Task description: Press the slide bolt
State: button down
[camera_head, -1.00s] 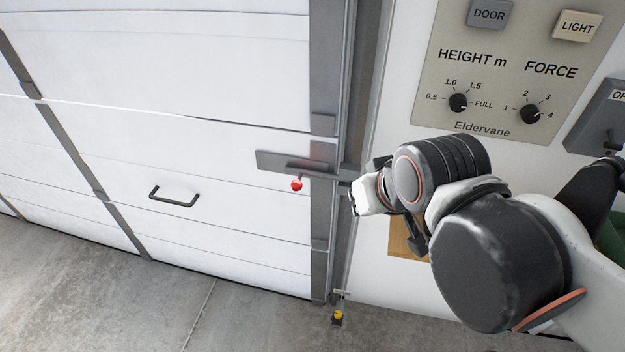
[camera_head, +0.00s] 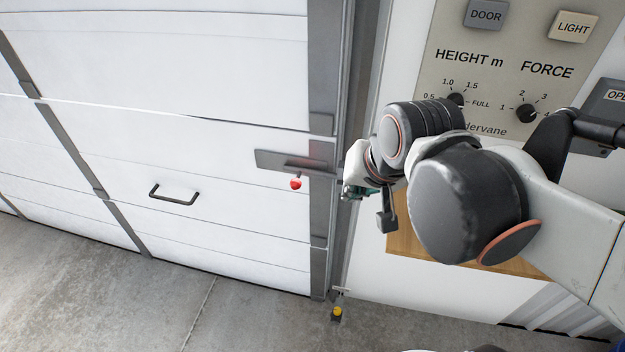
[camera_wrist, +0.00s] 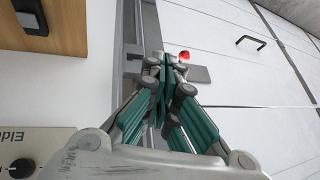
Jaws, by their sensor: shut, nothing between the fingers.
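The slide bolt (camera_head: 290,162) is a flat grey plate and bar at the right edge of the white garage door, with a red knob (camera_head: 295,184) hanging below it. In the wrist view the bolt's plate (camera_wrist: 196,74) and red knob (camera_wrist: 184,55) show just beyond my fingertips. My gripper (camera_head: 350,191) is to the right of the knob, by the door frame, and looks apart from it. In the wrist view my gripper (camera_wrist: 166,62) has its green-padded fingers together and empty. The fingers hide part of the bolt there.
A control panel (camera_head: 480,100) with buttons and dials is on the wall above my arm. A dark handle (camera_head: 174,195) is on the door. A yellow-knobbed fitting (camera_head: 337,313) stands near the floor.

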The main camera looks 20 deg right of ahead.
jog(key=w+d+f+m+g+y+p, duration=0.1)
jog(key=w+f+m+g+p, duration=0.1)
jog(key=w+m, duration=0.5)
jog(key=w+d+f+m+g+y+p, duration=0.1)
jog(key=w+f+m, duration=0.3)
jog(key=m, duration=1)
jog(key=shift+w+d+f+g+p, duration=0.3)
jog(key=shift+w+d+g+p, duration=0.35)
jog(key=shift+w, duration=0.85)
jog(key=shift+a, duration=0.2)
jog(key=w+a+f+b, duration=0.1)
jog(key=w+a+f, duration=0.1)
jog(key=f, duration=0.3)
jog(key=w+a+f+b, duration=0.2)
jog(key=a+f, duration=0.1)
jog(key=f, duration=0.2)
jog(key=shift+w+f, duration=0.15)
jog(key=shift+w, duration=0.15)
jog(key=shift+a, duration=0.15)
